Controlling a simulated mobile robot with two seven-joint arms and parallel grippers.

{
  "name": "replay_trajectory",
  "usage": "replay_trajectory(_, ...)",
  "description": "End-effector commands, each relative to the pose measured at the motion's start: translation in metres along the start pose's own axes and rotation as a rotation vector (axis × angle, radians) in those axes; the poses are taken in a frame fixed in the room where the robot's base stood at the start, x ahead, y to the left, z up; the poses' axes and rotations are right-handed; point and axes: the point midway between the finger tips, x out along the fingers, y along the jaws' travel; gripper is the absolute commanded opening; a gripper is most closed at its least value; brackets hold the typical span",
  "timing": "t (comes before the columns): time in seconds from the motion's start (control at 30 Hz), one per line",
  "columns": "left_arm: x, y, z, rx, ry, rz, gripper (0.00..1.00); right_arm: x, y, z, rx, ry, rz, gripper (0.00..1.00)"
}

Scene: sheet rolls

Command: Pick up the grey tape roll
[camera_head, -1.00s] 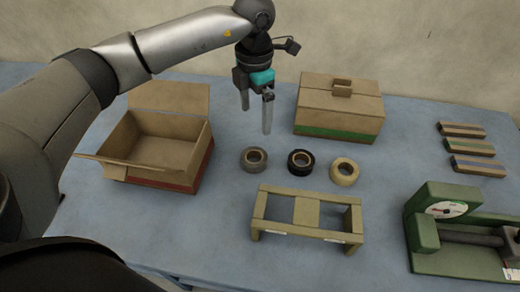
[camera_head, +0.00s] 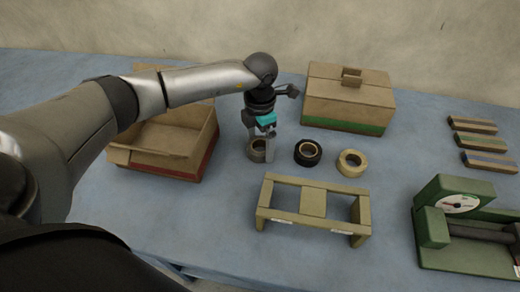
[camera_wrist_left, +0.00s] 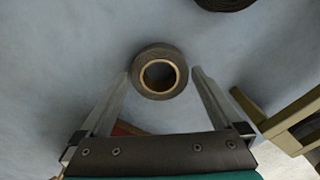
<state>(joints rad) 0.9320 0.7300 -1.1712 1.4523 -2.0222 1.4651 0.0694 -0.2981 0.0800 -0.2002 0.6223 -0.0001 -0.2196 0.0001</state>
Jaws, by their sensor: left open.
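The grey tape roll (camera_head: 255,152) lies flat on the blue table, partly hidden by my left gripper in the head view. In the left wrist view the grey tape roll (camera_wrist_left: 160,53) shows whole, with a tan core, just beyond and between the fingertips. My left gripper (camera_head: 259,152) points down at the roll, its fingers on either side of it. In the left wrist view the left gripper (camera_wrist_left: 160,73) is open with nothing held. I cannot tell whether the fingers touch the roll. My right gripper is not in view.
A black tape roll (camera_head: 308,152) and a cream tape roll (camera_head: 352,162) lie to the right. A wooden rack (camera_head: 290,217) stands in front. An open cardboard box (camera_head: 160,158) is at left, a closed box (camera_head: 348,100) behind, a green device (camera_head: 440,240) at right.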

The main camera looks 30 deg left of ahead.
Motion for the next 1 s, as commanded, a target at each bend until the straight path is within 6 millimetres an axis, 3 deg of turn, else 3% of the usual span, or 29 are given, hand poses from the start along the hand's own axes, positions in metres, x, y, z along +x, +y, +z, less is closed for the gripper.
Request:
replay_trajectory(0.27, 0.0062, 0.0003, 0.0002, 0.001, -0.001, 0.001, 1.0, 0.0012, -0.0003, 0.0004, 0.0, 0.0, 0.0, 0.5)
replay_trajectory(0.87, 0.0057, 0.0005, 0.0002, 0.0, -0.001, 0.001, 0.33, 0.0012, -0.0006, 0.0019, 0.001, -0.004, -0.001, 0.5)
replay_trajectory(1.0, 0.0055, 0.0005, 0.0004, 0.0, -0.001, 0.001, 0.32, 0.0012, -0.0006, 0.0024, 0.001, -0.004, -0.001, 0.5)
